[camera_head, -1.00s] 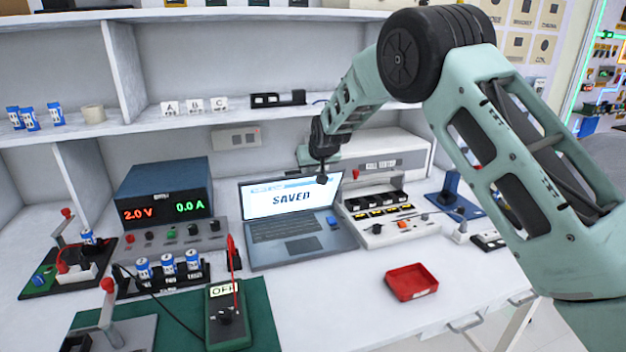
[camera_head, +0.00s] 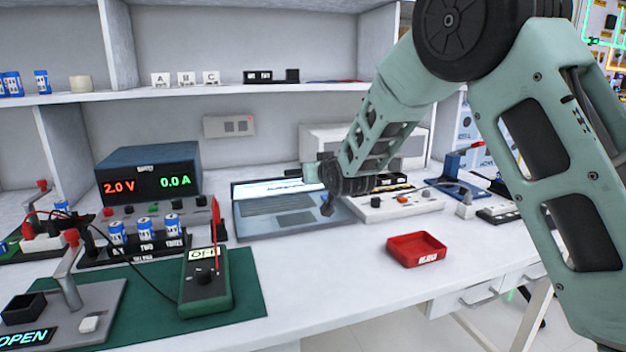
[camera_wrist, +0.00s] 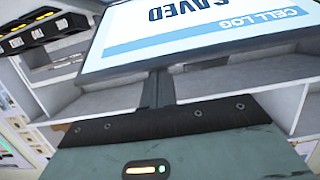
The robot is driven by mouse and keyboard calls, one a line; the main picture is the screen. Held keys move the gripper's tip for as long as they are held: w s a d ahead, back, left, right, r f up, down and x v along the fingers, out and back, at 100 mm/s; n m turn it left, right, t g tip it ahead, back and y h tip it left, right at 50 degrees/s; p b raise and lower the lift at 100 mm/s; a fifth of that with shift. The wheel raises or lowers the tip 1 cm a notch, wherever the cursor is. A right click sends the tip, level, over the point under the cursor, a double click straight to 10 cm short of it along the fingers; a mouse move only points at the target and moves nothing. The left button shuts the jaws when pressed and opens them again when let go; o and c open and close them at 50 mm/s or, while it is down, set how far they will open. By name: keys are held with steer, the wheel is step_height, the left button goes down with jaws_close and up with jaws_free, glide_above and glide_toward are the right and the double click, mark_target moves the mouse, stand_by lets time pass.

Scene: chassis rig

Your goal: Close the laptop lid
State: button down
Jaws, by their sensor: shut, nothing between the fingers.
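The grey laptop (camera_head: 285,220) stands open on the bench, with its keyboard in plain view. Its lid (camera_head: 265,188) is raised at the back and looks strongly foreshortened; its bright screen faces forward. The right part of the lid is hidden behind my arm. In the wrist view the screen (camera_wrist: 205,30) appears upside down, reading "SAVED" and "CELL LOG". There my gripper's dark fingers (camera_wrist: 157,88) reach to the lid's edge; I cannot tell whether they touch it.
A white battery tester (camera_head: 395,205) stands close to the laptop's right. A power supply (camera_head: 150,175) and a battery holder (camera_head: 140,245) are to the left. A red tray (camera_head: 416,250) lies in front right. The bench in front of the laptop is clear.

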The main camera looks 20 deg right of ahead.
steer(key=shift+t, duration=0.4)
steer(key=shift+s+f+b, duration=0.55)
steer(key=shift+f+b, duration=0.55)
steer(key=shift+f, duration=0.05)
steer(key=shift+s+f+b, duration=0.55)
steer(key=shift+f+b, duration=0.55)
steer(key=shift+b, duration=0.05)
steer(key=shift+s+f+b, duration=0.55)
steer(key=shift+f+b, duration=0.55)
steer(key=shift+f, duration=0.05)
